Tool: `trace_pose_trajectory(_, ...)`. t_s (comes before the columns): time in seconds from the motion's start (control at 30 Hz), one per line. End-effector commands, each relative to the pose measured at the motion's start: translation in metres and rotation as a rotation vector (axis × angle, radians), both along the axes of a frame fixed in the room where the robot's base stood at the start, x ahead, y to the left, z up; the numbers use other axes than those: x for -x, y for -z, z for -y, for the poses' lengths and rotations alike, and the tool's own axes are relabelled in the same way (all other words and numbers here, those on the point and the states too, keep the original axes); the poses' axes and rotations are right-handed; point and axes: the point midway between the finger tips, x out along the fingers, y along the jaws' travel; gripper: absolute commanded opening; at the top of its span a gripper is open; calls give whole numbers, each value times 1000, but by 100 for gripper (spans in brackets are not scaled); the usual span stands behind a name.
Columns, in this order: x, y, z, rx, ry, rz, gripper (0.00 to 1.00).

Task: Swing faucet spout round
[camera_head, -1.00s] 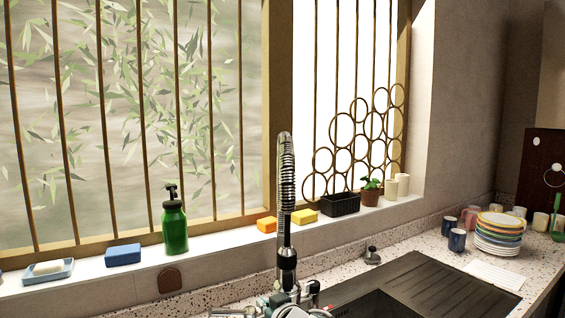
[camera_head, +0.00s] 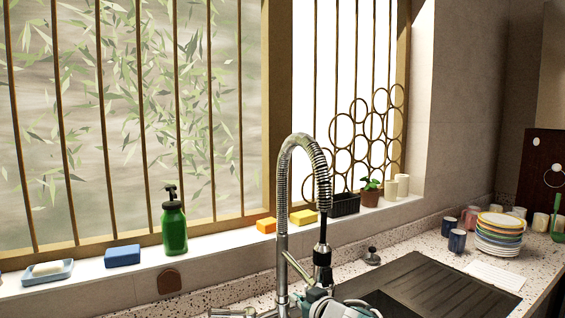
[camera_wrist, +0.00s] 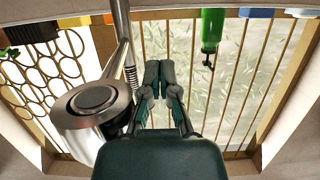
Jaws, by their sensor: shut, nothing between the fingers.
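The faucet (camera_head: 282,225) has a tall metal column and a spring-coiled hose arching over to the right. Its black and metal spray head (camera_head: 322,262) hangs down right of the column, over the sink side. In the wrist view, a large metal faucet part (camera_wrist: 95,115) with a dark round end fills the left, beside my gripper (camera_wrist: 160,68). My gripper's green-grey fingers are together with nothing between them. In the head view my gripper (camera_head: 318,294) is low, just below the spray head; whether it touches is unclear.
A dark sink (camera_head: 415,285) with a ribbed drainer lies right of the faucet. Stacked plates (camera_head: 498,235) and mugs stand on the far right counter. The sill holds a green soap bottle (camera_head: 174,228), sponges and a black basket (camera_head: 345,204).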

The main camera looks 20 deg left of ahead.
Motion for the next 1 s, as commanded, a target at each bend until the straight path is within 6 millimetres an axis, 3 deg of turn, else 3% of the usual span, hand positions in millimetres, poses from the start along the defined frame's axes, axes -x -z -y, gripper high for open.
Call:
trace_pose_trajectory(0.17,-4,0,3,0,2,0,0)
trace_pose_trajectory(0.63,-49,1,37,0,2,0,0)
trace_pose_trajectory(1.0,-53,0,40,0,1,0,0)
